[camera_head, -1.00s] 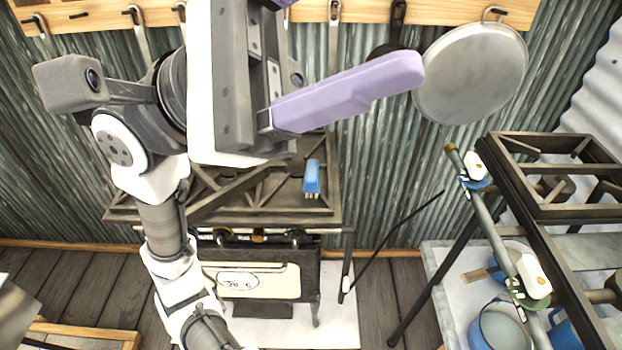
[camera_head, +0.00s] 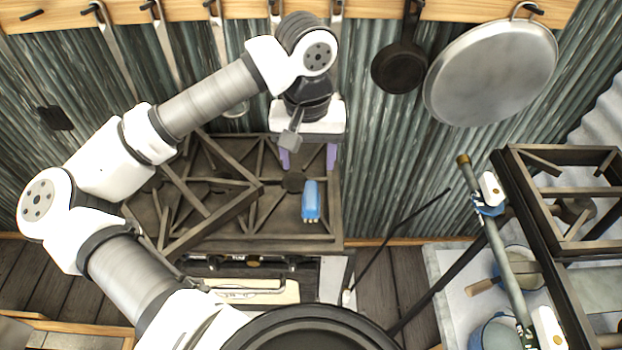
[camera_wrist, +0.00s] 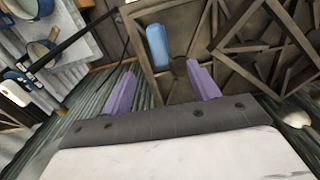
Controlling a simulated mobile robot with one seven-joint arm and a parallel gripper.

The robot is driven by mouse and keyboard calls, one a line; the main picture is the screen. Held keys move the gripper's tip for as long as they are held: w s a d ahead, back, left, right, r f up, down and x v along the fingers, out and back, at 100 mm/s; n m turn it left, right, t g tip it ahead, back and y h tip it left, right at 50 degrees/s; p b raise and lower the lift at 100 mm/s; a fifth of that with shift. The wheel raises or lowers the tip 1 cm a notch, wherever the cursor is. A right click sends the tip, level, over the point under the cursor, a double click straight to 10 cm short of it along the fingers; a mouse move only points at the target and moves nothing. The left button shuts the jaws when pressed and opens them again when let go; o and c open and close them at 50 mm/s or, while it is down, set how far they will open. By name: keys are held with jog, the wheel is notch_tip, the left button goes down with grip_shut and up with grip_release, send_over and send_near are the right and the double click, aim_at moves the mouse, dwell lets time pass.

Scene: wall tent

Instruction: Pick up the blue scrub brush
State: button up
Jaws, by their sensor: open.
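The blue scrub brush (camera_head: 311,201) lies on the right part of the dark stove top (camera_head: 290,238), with its pale bristles showing at the near end. My gripper (camera_head: 308,160) is above the stove, pointing down, just behind the brush in the head view. Its two purple fingers are wide apart with nothing between them. In the wrist view, the brush (camera_wrist: 157,46) lies beyond the fingertips, roughly between the lines of the two fingers (camera_wrist: 162,82). The brush and fingers do not touch.
Dark grates (camera_head: 200,195) cover the stove left of the brush. A round pan (camera_head: 490,72) and a dark skillet (camera_head: 400,66) hang on the back wall. A metal rack (camera_head: 570,205) and shelf with blue mugs stand at the right.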

aim_at(311, 193)
notch_tip(311, 193, down, 8)
jog(key=shift+f+p, duration=0.1)
jog(key=shift+p, duration=0.65)
jog(key=shift+d+f+p, duration=0.15)
jog(key=shift+f+p, duration=0.45)
jog(key=shift+f, duration=0.8)
jog(key=shift+d+f+p, duration=0.15)
jog(key=shift+f+p, duration=0.45)
jog(key=shift+f, duration=0.75)
jog(key=c, duration=1.1)
jog(key=shift+c, duration=0.2)
jog(key=shift+r, duration=0.1)
notch_tip(311, 193, up, 20)
jog(key=b, duration=0.3)
jog(key=shift+b, duration=0.35)
